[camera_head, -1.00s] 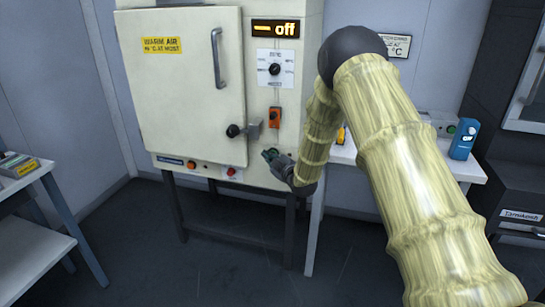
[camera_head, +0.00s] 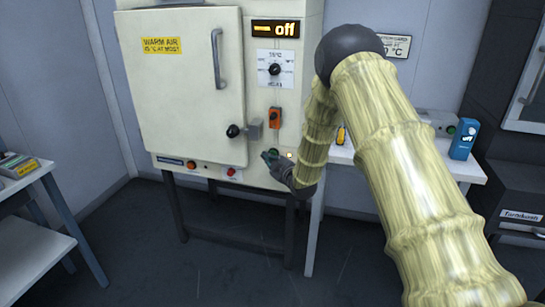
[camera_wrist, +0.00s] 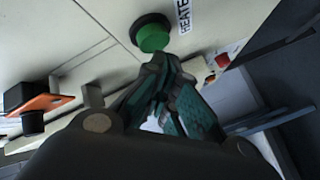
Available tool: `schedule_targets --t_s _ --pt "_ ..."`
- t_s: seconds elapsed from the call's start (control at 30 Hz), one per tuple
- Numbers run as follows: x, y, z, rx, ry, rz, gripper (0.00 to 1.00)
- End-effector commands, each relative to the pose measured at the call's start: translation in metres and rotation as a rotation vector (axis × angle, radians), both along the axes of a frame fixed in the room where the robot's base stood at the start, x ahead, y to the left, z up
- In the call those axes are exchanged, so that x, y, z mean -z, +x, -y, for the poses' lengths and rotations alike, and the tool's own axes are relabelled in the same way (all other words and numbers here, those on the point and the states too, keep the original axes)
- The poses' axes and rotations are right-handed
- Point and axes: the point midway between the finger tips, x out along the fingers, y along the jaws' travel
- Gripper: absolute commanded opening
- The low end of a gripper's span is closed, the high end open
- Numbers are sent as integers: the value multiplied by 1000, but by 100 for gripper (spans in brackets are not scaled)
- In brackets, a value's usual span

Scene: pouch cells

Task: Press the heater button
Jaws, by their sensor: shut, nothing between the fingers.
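The heater button is a round green button (camera_wrist: 153,36) in a black ring on the cabinet's cream front, beside a label that reads "HEATER" (camera_wrist: 184,14). In the head view the green button (camera_head: 273,153) shows just beyond my fingertips. My gripper (camera_wrist: 163,66) is shut and empty, its tips just below the button in the wrist view; I cannot tell whether they touch it. My gripper (camera_head: 268,158) also shows in the head view, in front of the lower right of the heater cabinet (camera_head: 180,100).
An orange switch (camera_head: 274,117) and a dial (camera_head: 274,69) are above the button. A black-knobbed door latch (camera_head: 236,130) stands out to the left. Red (camera_head: 231,172) and orange (camera_head: 191,164) buttons lie low on the front.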

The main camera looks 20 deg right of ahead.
Motion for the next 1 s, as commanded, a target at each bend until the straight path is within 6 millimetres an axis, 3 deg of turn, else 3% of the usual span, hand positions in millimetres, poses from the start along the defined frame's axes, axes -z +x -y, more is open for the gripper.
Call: schedule_targets --t_s 0.27,1.0 --pt "0 -3 -3 -1 0 0 0" --pt "0 -47 -33 -1 -1 0 0"
